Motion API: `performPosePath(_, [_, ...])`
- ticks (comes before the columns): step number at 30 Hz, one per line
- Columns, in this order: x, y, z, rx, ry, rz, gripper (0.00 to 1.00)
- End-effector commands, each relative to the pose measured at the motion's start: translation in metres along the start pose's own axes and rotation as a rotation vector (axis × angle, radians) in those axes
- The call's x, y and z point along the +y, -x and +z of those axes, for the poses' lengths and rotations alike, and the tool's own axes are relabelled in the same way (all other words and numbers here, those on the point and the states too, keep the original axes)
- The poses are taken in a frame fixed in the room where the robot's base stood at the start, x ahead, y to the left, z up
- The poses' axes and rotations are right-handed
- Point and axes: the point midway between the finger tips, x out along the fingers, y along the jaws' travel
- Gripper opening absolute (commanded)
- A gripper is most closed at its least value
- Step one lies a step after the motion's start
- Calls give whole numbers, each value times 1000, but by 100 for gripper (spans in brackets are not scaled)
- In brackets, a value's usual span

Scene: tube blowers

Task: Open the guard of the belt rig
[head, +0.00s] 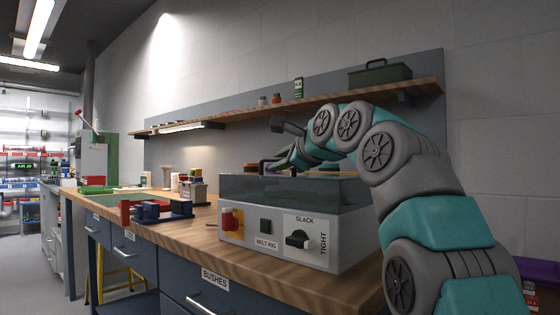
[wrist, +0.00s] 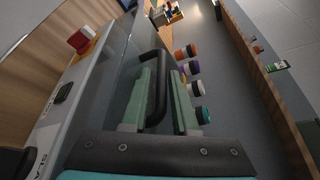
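The belt rig (head: 262,228) is a light grey box on the wooden bench, with a red knob on yellow, a dark square button and a black SLACK/TIGHT dial on its front. Its clear guard (head: 290,191) sits down over the top. My gripper (head: 283,161) reaches in above the guard from the right. In the wrist view the black guard handle (wrist: 158,88) stands between the two green fingers of my gripper (wrist: 160,72). The rig's inside is hardly visible.
A blue and red fixture (head: 158,210) stands left of the rig on the bench (head: 190,235). Coloured spools (wrist: 187,70) stand behind the rig. A wall shelf (head: 230,115) with a dark green toolbox (head: 380,74) runs above my arm.

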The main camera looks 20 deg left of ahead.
Motion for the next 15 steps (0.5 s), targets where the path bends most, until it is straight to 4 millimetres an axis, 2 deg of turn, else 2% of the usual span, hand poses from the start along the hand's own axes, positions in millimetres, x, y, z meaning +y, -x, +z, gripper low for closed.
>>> performPosePath(3, [0,0,0,0,0,0,27])
performPosePath(10, [0,1,0,0,0,0,1])
performPosePath(15, [0,1,0,0,0,0,0])
